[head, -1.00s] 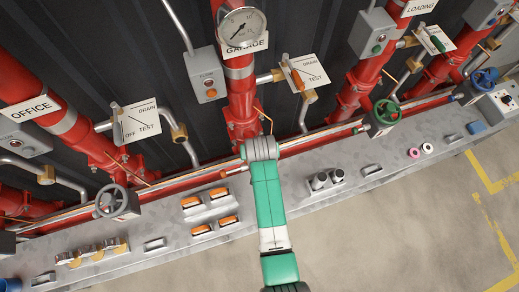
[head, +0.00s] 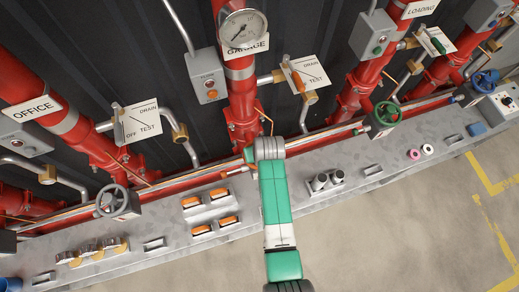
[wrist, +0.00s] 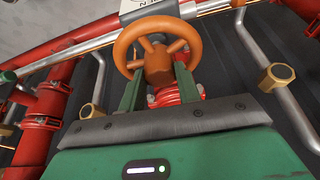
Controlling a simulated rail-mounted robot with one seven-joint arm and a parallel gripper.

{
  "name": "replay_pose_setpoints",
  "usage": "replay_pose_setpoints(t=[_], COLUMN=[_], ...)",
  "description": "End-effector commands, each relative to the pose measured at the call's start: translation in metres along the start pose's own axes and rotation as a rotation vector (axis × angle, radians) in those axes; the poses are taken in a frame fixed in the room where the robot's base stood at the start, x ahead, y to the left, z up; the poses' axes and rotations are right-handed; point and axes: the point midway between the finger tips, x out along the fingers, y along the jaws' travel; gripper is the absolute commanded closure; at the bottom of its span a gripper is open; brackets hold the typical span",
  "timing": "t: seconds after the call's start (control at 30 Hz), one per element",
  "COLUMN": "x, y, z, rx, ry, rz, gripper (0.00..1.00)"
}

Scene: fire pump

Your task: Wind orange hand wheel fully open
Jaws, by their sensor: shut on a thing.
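The orange hand wheel (wrist: 124,48) fills the upper middle of the wrist view, with its rim, spokes and round hub facing me. My gripper (wrist: 158,76) has its two green fingers on either side of the hub, inside the lower part of the rim, and is shut on the wheel. The exact contact of the fingertips is partly hidden behind the hub and rim. In the head view the wheel and my gripper are hidden behind my green and white arm, which reaches to the foot of the GARAGE riser (head: 240,100).
On the metal ledge (head: 345,190) are orange-topped pieces (head: 201,230), dark cylinders (head: 320,182) and rings. A grey hand wheel (head: 112,201) is left, a green one (head: 386,114) right. A pressure gauge (head: 243,29) tops the riser. The floor in front is clear.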

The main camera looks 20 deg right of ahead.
Motion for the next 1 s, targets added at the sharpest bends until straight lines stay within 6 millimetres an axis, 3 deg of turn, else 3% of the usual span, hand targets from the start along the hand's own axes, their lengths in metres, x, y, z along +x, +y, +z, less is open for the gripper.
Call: replay_pose_setpoints(t=[0.23, 0.67, 1.0], x=[0.002, 0.0022, 0.0064], y=[0.0053, 0.0062, 0.0094], z=[-0.0011, -0.0011, -0.004], rx=[-0.372, -0.496, -0.946], ry=[0.003, 0.001, 0.002], rz=[-0.156, -0.205, -0.391], gripper=[0.94, 0.94, 0.94])
